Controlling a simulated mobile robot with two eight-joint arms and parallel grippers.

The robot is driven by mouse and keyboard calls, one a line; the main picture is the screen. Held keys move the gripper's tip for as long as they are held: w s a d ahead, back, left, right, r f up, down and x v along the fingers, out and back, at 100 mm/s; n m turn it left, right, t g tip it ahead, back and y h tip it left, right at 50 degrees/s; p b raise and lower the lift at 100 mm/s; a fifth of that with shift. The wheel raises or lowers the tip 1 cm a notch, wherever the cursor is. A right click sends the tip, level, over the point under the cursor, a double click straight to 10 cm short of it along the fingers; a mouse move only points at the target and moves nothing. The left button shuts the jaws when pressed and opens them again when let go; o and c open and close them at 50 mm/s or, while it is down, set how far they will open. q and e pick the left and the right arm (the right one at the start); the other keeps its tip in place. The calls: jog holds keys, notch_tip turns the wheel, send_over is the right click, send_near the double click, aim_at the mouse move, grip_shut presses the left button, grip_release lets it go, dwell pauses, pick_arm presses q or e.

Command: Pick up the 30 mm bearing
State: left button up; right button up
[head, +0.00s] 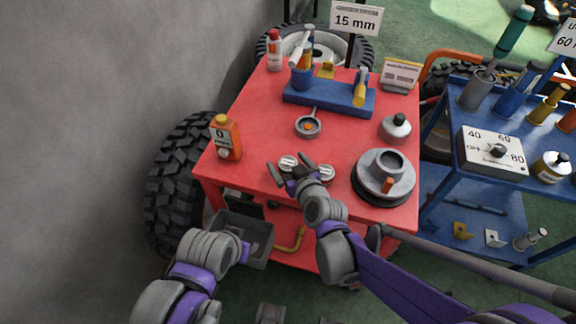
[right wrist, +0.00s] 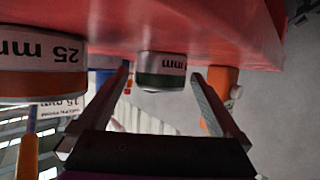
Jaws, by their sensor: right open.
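Two short round bearings with white labels sit near the front edge of the red table top. The left one (head: 288,163) has a dark green band in the right wrist view (right wrist: 161,80); its label shows "mm", and its number is not readable. The right one (head: 326,174) has an orange band and reads "25 mm" in the right wrist view (right wrist: 42,50). My right gripper (head: 291,175) is open, with its fingers pointing at the green-banded bearing, which shows between them in the right wrist view (right wrist: 160,88). My left arm is low at the front left; its fingers are not clear.
The red table (head: 258,110) also holds an orange bottle (head: 226,138), a grey round housing (head: 384,177), a small grey ring tool (head: 308,124) and a blue tool rack (head: 330,97). A grey bin (head: 260,252) is below the front edge. A blue cart (head: 440,125) stands right.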

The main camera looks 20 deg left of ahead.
jog(key=shift+c, duration=0.2)
grip_shut()
dwell(0.3)
jog(key=shift+r, duration=0.1)
